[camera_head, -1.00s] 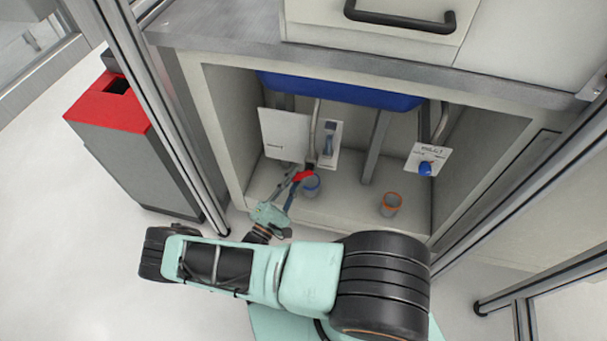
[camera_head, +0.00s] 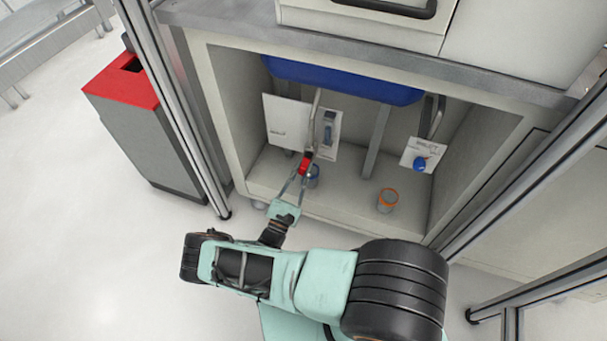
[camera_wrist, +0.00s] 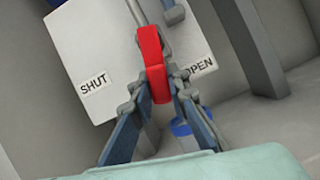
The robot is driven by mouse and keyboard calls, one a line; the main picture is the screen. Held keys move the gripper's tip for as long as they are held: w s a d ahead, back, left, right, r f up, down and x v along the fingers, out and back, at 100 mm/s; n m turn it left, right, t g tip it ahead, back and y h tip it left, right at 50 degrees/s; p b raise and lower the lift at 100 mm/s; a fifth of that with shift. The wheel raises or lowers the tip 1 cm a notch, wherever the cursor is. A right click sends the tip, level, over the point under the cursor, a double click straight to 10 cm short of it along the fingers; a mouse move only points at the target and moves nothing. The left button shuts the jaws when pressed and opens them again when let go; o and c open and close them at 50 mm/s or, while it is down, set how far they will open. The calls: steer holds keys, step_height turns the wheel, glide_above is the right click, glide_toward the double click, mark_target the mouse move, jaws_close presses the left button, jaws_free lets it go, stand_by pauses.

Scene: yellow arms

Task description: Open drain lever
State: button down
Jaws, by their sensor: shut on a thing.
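The red drain lever (camera_head: 304,163) hangs at the lower end of a metal pipe inside the open cabinet. In the wrist view the red lever (camera_wrist: 153,62) stands between a SHUT label on the left and an OPEN label on the right of a white plate (camera_wrist: 112,75). It points down, between the two labels. My gripper (camera_wrist: 158,92) is shut on the red lever, with a finger on each side of its lower part. The head view shows my gripper (camera_head: 300,172) reaching into the cabinet from below. The fingers cover part of the lever's lower end.
A blue-rimmed cup (camera_head: 313,177) stands close behind my gripper. An orange-rimmed cup (camera_head: 388,201) stands further right on the cabinet floor. A blue knob (camera_head: 420,163) sits on a plate at right. Metal posts flank the cabinet, and a grey bin with a red top (camera_head: 122,80) stands left.

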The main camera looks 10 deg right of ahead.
steer(key=shift+s+d+f+n+t+y, duration=0.15)
steer(key=shift+n+t+y, duration=0.1)
steer(key=shift+n, duration=0.3)
steer(key=shift+s+d+r+n+t+y, duration=0.1)
steer(key=shift+n+t+y, duration=0.1)
steer(key=shift+n, duration=0.4)
steer(key=shift+s+d+f+n+t+y, duration=0.15)
steer(key=shift+n+y, duration=0.1)
steer(key=shift+n, duration=0.3)
steer(key=shift+r+n, duration=0.1)
steer(key=shift+n, duration=0.2)
steer(key=c, duration=1.8)
jaws_free()
steer(key=shift+c, duration=0.2)
steer(key=shift+d+r, duration=0.1)
steer(key=shift+r, duration=4.95)
